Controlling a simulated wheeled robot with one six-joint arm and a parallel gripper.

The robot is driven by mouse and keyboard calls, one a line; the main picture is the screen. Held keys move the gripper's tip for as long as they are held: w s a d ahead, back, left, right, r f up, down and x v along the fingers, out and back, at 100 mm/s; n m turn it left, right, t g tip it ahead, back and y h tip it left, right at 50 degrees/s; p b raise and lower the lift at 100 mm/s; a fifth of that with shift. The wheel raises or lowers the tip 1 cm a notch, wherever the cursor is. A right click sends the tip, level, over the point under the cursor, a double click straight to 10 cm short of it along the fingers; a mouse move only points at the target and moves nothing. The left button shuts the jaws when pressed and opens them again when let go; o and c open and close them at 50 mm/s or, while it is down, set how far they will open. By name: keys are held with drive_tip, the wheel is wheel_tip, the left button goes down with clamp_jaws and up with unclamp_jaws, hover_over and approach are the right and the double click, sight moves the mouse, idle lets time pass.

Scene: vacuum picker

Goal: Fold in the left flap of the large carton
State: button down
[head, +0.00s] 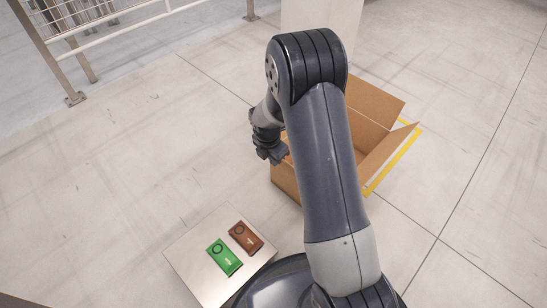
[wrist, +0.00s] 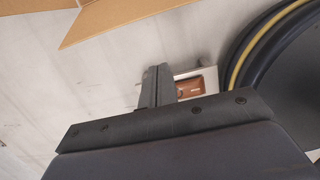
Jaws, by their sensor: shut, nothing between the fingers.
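The large open carton (head: 286,181) stands on the floor, largely hidden behind my arm. Its far flap (head: 375,101) and right flap (head: 391,149) show angled outward. Its left side is mostly covered by my arm and gripper, so I cannot tell how the left flap stands. My gripper (head: 272,158) is at the carton's left side, pointing down, shut and empty. I cannot tell if it touches the cardboard. In the wrist view the shut fingers (wrist: 158,84) are in the middle, and a cardboard flap (wrist: 118,18) shows at top left, apart from them.
A low pale platform (head: 188,256) at the front left holds a green packet (head: 224,258) and a brown packet (head: 246,238). Yellow floor tape (head: 392,166) runs along the carton's right. A railing (head: 110,22) stands at the back left. The floor left of the carton is clear.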

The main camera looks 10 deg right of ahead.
drive_tip(key=w+d+f+b, duration=0.2)
drive_tip(key=d+f+b, duration=0.2)
drive_tip(key=f, duration=0.2)
drive_tip(key=shift+w, duration=0.3)
drive_tip(key=shift+r, duration=0.1)
